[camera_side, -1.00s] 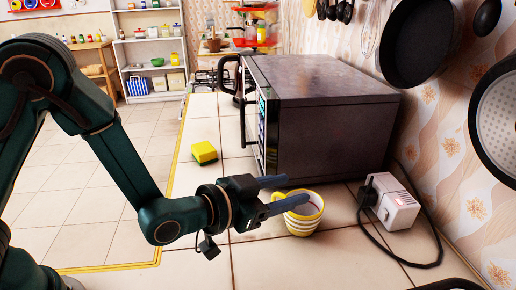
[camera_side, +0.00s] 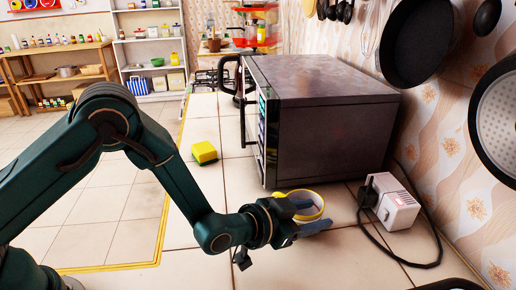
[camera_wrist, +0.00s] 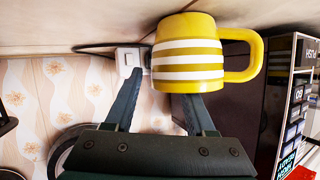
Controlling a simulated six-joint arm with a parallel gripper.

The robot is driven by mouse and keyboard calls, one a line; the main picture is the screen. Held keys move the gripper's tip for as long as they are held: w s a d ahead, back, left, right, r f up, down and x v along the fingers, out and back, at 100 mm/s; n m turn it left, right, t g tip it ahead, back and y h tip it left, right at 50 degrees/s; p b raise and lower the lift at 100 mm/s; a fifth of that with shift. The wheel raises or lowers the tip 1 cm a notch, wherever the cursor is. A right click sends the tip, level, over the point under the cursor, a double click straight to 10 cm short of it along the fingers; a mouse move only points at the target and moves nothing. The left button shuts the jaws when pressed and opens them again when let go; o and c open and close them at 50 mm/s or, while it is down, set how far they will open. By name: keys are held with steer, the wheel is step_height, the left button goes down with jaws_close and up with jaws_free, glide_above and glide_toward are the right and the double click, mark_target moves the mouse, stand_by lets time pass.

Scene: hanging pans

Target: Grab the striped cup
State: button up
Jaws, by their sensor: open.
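The striped cup (camera_side: 320,202) is a yellow and white mug standing on the tiled counter before the dark oven. In the wrist view, which is upside down, the cup (camera_wrist: 188,62) fills the upper middle, its handle to the right. My gripper (camera_side: 314,213) is open at the cup, its fingers overlapping the cup in the side view and hiding much of its body. In the wrist view my gripper (camera_wrist: 162,86) has its left finger beside the cup and its right finger's tip hidden by the cup. I cannot tell whether either finger touches it.
The dark oven (camera_side: 330,130) stands close behind the cup. A white box with a black plug and cable (camera_side: 394,204) is to the right. A yellow sponge (camera_side: 204,152) lies to the left. Pans (camera_side: 424,40) hang on the right wall. The counter's front is clear.

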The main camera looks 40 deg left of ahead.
steer(key=shift+w+f, duration=0.1)
steer(key=shift+w, duration=0.15)
jaws_close()
